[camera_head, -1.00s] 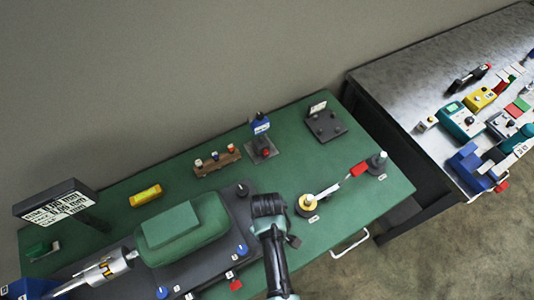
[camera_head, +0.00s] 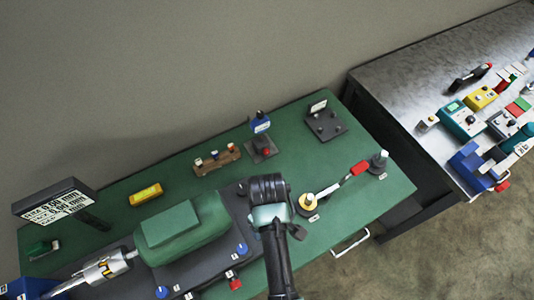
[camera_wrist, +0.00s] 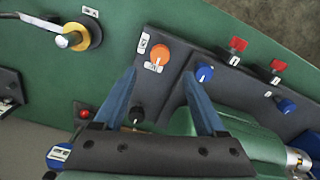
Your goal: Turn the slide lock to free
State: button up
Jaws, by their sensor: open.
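In the wrist view my gripper (camera_wrist: 160,76) is open, with its two blue fingers spread and nothing between the tips. An orange knob (camera_wrist: 159,54) with white labels beside it sits on the dark base plate, just beyond and between the fingertips. A blue knob (camera_wrist: 204,73) with a white pointer mark is close to the right fingertip. A black knob (camera_wrist: 136,115) shows between the fingers, nearer my palm. The labels are too small to read, so I cannot tell which knob is the slide lock. In the head view my wrist hides the orange knob.
The green machine housing (camera_head: 182,226) stands left of my arm. Another blue knob (camera_wrist: 287,105) and two red blocks (camera_wrist: 237,44) line the plate's edge. A yellow-ringed post (camera_head: 307,202) with a red-ended bar (camera_head: 359,168) stands to the right on the green bench.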

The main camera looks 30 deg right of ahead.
jog(key=shift+r, duration=2.3)
